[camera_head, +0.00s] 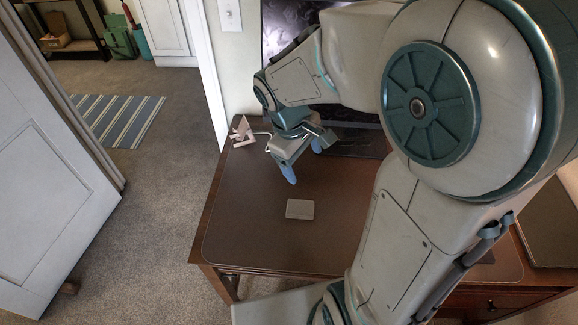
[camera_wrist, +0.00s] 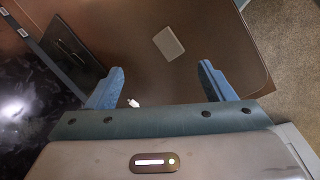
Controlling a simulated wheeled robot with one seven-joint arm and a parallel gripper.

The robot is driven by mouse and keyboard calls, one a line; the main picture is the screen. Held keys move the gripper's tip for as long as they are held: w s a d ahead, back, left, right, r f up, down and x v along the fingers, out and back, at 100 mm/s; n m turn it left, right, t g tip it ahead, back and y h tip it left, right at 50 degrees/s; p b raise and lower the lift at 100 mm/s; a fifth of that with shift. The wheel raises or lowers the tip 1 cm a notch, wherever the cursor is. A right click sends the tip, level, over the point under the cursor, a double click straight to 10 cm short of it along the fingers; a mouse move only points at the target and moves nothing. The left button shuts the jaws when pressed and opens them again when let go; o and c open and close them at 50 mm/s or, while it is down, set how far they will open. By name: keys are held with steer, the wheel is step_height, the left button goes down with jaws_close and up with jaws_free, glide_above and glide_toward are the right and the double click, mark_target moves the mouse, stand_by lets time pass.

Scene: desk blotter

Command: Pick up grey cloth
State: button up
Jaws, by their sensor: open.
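The grey cloth (camera_head: 300,209) is a small, flat, light grey rectangle lying on the brown desk blotter (camera_head: 250,235). In the wrist view the cloth (camera_wrist: 168,43) shows beyond the fingertips, between their lines. My gripper (camera_head: 302,160) is above the desk, behind the cloth and apart from it. Its two blue fingers (camera_wrist: 162,75) are spread wide with nothing held between them. The cloth is fully in sight in both views.
A small pale angular object (camera_head: 242,132) with a white cable stands at the desk's back left corner. A dark monitor (camera_head: 290,22) stands at the back. A dark flat item (camera_head: 548,225) lies at the right. The blotter around the cloth is clear.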

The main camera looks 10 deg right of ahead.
steer(key=w+a+f+n+g+h+b, duration=0.1)
steer(key=w+a+f+n, duration=0.15)
steer(key=f, duration=0.45)
steer(key=w+a+f+n+g+b, duration=0.1)
steer(key=w+f+n, duration=0.3)
steer(key=f, duration=0.2)
glide_above(300, 207)
steer(key=a, duration=0.2)
steer(key=shift+h, duration=0.3)
steer(key=f, duration=0.8)
steer(key=shift+w+d+f+p, duration=0.1)
steer(key=shift+w+f+p, duration=0.05)
steer(key=shift+w+p, duration=0.15)
steer(key=shift+a+p+x, duration=0.15)
steer(key=shift+p+x, duration=0.05)
steer(key=shift+x, duration=1.1)
steer(key=shift+a+p+x, duration=0.15)
steer(key=shift+p+x, duration=0.05)
steer(key=shift+x, duration=1.15)
steer(key=shift+w+f, duration=0.1)
steer(key=shift+w, duration=0.05)
steer(key=c, duration=1)
